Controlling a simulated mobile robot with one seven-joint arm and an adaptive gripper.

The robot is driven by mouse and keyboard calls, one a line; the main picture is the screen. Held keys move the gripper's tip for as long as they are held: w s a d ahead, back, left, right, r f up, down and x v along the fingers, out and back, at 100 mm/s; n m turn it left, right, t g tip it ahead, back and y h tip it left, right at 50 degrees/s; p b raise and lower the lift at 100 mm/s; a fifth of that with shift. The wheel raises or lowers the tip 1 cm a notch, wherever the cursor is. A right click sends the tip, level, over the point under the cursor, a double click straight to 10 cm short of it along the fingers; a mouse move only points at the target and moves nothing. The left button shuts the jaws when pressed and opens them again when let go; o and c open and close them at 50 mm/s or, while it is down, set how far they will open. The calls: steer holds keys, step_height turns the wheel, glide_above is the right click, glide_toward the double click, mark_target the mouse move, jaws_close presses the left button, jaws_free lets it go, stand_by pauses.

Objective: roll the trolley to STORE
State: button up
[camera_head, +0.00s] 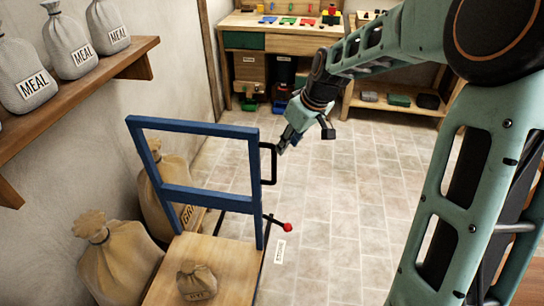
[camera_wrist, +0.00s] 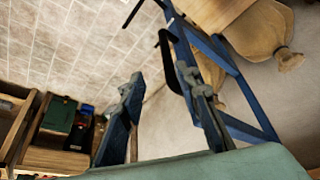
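The trolley has a blue upright frame (camera_head: 200,192) and a wooden deck (camera_head: 225,267). A black handle (camera_head: 273,165) sticks out from the frame's right side. The handle (camera_wrist: 168,60) also shows in the wrist view. My gripper (camera_head: 288,142) is beside the upper end of the handle. In the wrist view my gripper (camera_wrist: 160,85) has its fingers wide apart, with the handle's bar close to the right finger. I cannot tell whether they touch. A small sack (camera_head: 196,281) stands on the deck. A red-knobbed lever (camera_head: 287,227) projects from the trolley's right side.
Large sacks (camera_head: 118,262) stand between the trolley and the left wall. A shelf (camera_head: 80,100) with MEAL sacks is above them. A small floor label (camera_head: 280,251) lies right of the trolley, its word hard to read. A workbench (camera_head: 280,40) stands at the back. The tiled floor (camera_head: 350,190) is clear.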

steer(key=a, duration=0.1)
glide_above(274, 180)
steer(key=shift+n, duration=0.3)
steer(key=f, duration=0.7)
steer(key=w+f, duration=0.1)
steer(key=f, duration=0.2)
steer(key=shift+f, duration=0.2)
jaws_close()
